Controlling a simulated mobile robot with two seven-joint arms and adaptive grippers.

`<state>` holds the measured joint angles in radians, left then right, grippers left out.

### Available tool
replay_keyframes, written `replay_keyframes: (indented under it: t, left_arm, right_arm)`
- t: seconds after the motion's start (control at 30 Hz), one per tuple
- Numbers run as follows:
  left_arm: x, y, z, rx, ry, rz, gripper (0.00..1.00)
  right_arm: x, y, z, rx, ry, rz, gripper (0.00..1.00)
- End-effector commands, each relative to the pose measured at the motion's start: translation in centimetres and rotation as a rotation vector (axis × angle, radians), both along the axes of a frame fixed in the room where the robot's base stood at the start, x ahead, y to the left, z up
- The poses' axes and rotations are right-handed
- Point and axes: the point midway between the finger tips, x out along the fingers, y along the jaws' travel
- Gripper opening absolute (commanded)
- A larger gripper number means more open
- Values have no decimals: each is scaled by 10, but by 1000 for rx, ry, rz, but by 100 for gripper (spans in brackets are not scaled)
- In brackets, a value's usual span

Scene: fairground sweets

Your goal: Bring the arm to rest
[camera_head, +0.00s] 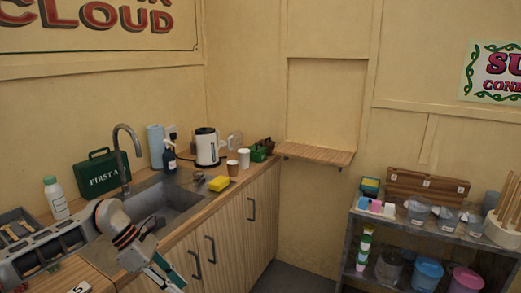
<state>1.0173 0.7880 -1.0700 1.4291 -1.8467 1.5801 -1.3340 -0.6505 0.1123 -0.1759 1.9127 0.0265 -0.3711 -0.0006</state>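One arm of mine enters at the lower left of the head view, over the front of the counter near the sink. I take it for my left arm, and its gripper (168,279) points down and right near the bottom edge. Its fingers are small and partly cut off by the frame, so I cannot tell whether they are open or shut. I see no object in them. My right gripper is not in view.
A loaded shelf (352,233) stands right. Floor shows between.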

Motion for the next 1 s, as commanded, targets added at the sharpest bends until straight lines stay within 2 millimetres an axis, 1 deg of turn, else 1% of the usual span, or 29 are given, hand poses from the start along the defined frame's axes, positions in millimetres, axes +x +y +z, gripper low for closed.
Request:
replay_keyframes:
  t: [0.03,0.07,0.1,0.17,0.2,0.3,0.4,0.47,0.53,0.6,0.67,0.73,0.77,0.87,0.97,1.0]
  left_arm:
    - [-14,-36,-11,-98,37,17,24]
    - [-19,-54,-13,-156,58,37,24]
    - [-27,-79,-14,-234,87,65,24]
    - [-37,-111,-13,-351,139,117,24]
    - [-44,-131,-11,-428,178,158,24]
    - [-56,-171,-2,-619,295,277,24]
    - [-62,-196,9,-801,430,421,24]
    - [-63,-205,15,-906,520,519,24]
    - [-61,-208,19,-1021,633,641,24]
    - [-58,-205,18,-1129,751,775,24]
    - [-54,-197,14,-1216,857,896,24]
    - [-51,-184,2,-1309,985,1044,24]
    - [-50,-176,-5,-1345,1039,1112,24]
    - [-53,-148,-35,-1458,1230,1344,24]
    - [-66,-116,-77,-1553,1419,1592,24]
    - [-76,-102,-97,-1584,1495,1695,24]
  right_arm:
    - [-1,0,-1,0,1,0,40]
    - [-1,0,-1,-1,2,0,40]
    - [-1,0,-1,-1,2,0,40]
    - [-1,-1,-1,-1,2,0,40]
    - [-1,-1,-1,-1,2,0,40]
    - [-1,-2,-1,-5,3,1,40]
    - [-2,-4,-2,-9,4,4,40]
    - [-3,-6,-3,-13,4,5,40]
    - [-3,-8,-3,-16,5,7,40]
    - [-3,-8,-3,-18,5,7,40]
    - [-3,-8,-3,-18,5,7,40]
    - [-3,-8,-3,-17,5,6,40]
    - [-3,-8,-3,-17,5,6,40]
    - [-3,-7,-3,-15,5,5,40]
    - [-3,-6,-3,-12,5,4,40]
    - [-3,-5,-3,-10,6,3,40]
